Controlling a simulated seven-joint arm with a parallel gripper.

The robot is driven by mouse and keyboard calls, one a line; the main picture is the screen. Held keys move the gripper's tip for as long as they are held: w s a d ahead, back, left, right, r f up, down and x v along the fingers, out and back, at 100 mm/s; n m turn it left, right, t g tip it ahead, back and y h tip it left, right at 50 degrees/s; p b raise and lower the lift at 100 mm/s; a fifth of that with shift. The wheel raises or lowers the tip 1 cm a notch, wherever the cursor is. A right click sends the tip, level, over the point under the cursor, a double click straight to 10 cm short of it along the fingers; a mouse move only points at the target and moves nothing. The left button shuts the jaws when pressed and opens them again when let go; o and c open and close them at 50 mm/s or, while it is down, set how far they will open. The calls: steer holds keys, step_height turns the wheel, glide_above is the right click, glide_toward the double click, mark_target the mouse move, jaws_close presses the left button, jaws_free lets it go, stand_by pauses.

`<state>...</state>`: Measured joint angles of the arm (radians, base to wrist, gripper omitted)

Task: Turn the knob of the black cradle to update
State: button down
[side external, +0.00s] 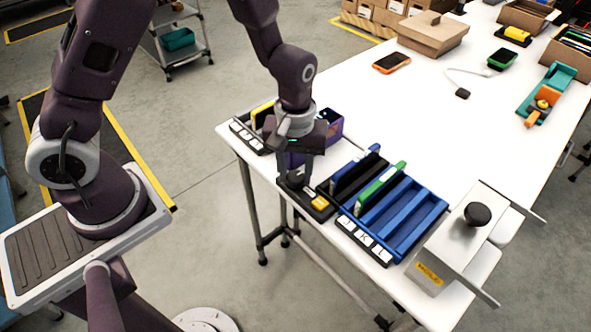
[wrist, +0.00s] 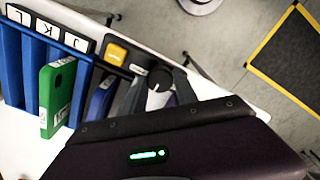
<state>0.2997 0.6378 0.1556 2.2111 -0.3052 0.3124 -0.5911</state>
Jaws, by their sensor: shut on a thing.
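The black cradle (side external: 326,214) stands near the table's front edge, with a yellow panel (side external: 318,203) on its front part; the panel also shows in the wrist view (wrist: 117,53). A dark blue device stands in the cradle's slot (wrist: 101,98). The cradle's round dark knob (wrist: 160,77) shows between my fingertips in the wrist view. My gripper (side external: 296,184) points down over the cradle's front left end and is shut on the knob. In the side view the fingers mostly hide the knob. The knob's pointer and markings are too small to read.
Right of the cradle is a blue rack (side external: 410,233) with lettered slots and a green device (side external: 381,184). A grey metal box with a black knob (side external: 478,214) stands farther right. A purple container (side external: 329,124) is behind my gripper. The table's middle is mostly clear.

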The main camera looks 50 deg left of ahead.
mark_target(295, 176)
steer(key=m, duration=0.4)
steer(key=shift+m, duration=2.1)
steer(key=c, duration=0.9)
jaws_free()
steer(key=shift+c, duration=0.2)
step_height(295, 176, up, 6)
steer(key=shift+r, duration=0.6)
